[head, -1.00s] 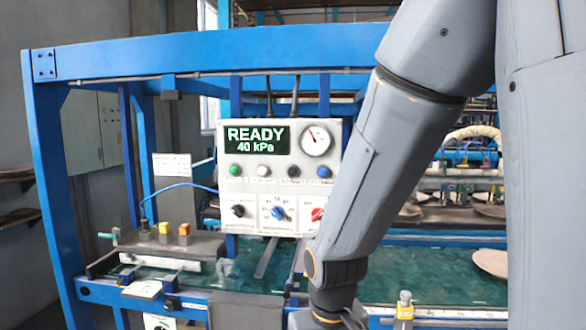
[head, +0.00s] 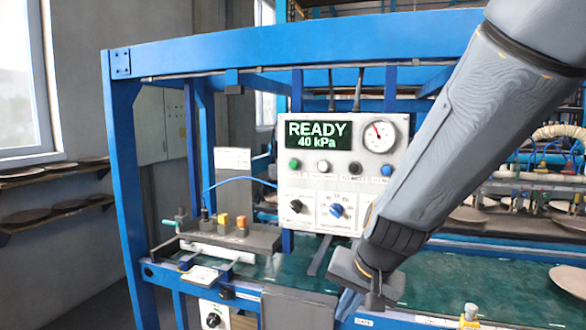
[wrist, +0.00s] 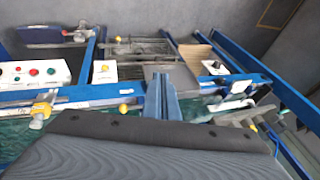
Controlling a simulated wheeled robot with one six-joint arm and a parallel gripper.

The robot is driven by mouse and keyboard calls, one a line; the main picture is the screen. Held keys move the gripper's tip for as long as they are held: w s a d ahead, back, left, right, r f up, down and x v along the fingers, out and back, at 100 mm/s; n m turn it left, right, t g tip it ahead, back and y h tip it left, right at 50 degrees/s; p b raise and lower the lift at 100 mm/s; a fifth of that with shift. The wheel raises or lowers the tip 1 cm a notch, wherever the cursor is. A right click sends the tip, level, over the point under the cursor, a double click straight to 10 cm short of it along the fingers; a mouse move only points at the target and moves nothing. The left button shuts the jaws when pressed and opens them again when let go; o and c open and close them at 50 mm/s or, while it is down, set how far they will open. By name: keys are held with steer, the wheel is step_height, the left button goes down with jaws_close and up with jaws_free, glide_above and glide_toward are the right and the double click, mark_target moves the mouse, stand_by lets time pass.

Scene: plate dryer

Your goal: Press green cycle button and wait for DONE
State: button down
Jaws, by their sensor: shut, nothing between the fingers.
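The white control panel (head: 338,180) hangs under the blue frame in the head view. Its green button (head: 294,164) is at the left end of the upper button row, unobstructed. The display (head: 318,135) above it reads READY and 40 kPa in pale green letters. My gripper is low in front of the machine, below and right of the green button and well apart from it. In the wrist view my gripper (wrist: 161,88) is shut and empty, its fingers pointing away from the camera. My arm covers the panel's lower right part in the head view.
A dial gauge (head: 379,135) sits right of the display. Selector knobs, including a blue knob (head: 337,210), lie below the buttons. The wrist view shows a white box (wrist: 35,73) with red and green buttons.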

steer(key=w+a+r+m+t, duration=0.2)
steer(key=w+a+r+m, duration=0.2)
steer(key=r, duration=0.4)
steer(key=w+a+r+m+t+y+b, duration=0.1)
steer(key=w+a+r+m+t, duration=0.2)
steer(key=r, duration=0.6)
steer(key=w+a+r+m+t+y, duration=0.1)
steer(key=w+a+r+m+t, duration=0.1)
steer(key=w+a+r+m, duration=0.4)
step_height(320, 180, up, 2)
steer(key=w, duration=0.2)
steer(key=shift+w+a+r+b, duration=0.25)
steer(key=shift+w+b, duration=0.1)
steer(key=shift+w, duration=0.05)
steer(key=shift+w+d, duration=0.1)
glide_toward(292, 164)
steer(key=shift+w+a+f+p, duration=0.2)
steer(key=shift+w+a+f, duration=0.6)
steer(key=shift+f, duration=0.25)
steer(key=shift+w+a+f+p, duration=0.2)
steer(key=shift+w+a+f, duration=0.5)
steer(key=shift+w+f, duration=0.3)
steer(key=shift+w+d, duration=0.1)
steer(key=shift+w, duration=0.2)
